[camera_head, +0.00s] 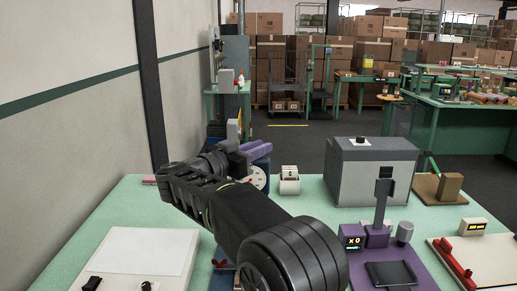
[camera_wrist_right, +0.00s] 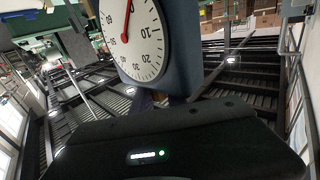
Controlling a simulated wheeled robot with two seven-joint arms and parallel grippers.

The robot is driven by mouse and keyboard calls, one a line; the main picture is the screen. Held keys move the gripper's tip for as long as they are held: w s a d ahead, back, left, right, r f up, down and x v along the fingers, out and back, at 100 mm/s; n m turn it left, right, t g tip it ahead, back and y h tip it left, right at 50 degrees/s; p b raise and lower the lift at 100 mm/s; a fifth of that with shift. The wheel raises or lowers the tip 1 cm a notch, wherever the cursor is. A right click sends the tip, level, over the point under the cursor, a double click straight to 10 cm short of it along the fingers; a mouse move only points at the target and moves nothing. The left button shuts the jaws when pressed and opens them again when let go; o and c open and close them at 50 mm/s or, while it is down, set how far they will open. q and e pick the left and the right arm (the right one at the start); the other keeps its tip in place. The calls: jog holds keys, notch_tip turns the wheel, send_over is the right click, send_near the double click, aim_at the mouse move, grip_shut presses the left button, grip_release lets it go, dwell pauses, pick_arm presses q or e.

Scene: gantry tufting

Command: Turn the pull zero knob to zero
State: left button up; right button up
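A white round dial with a red needle (camera_wrist_right: 127,18) fills the upper middle of the right wrist view, set in a blue-grey housing (camera_wrist_right: 180,50). The needle points up towards the frame's top edge, where the scale is cut off. In the head view the dial (camera_head: 260,178) is partly hidden behind my right arm. My right gripper (camera_head: 236,152) is at the dial station, beside and above the dial. The fingertips are not clear, and I cannot make out the knob. My left gripper is not in view.
A grey box (camera_head: 372,180) is at the back of the green table. A white board (camera_head: 139,252) lies at the left.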

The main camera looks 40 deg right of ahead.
jog(key=o, duration=0.4)
jog(key=shift+c, duration=0.2)
jog(key=shift+a, duration=0.1)
jog(key=s+a, duration=0.1)
jog(key=a, duration=0.6)
jog(key=shift+s+a+b, duration=0.2)
jog(key=shift+a+b, duration=0.05)
jog(key=shift+b, duration=0.05)
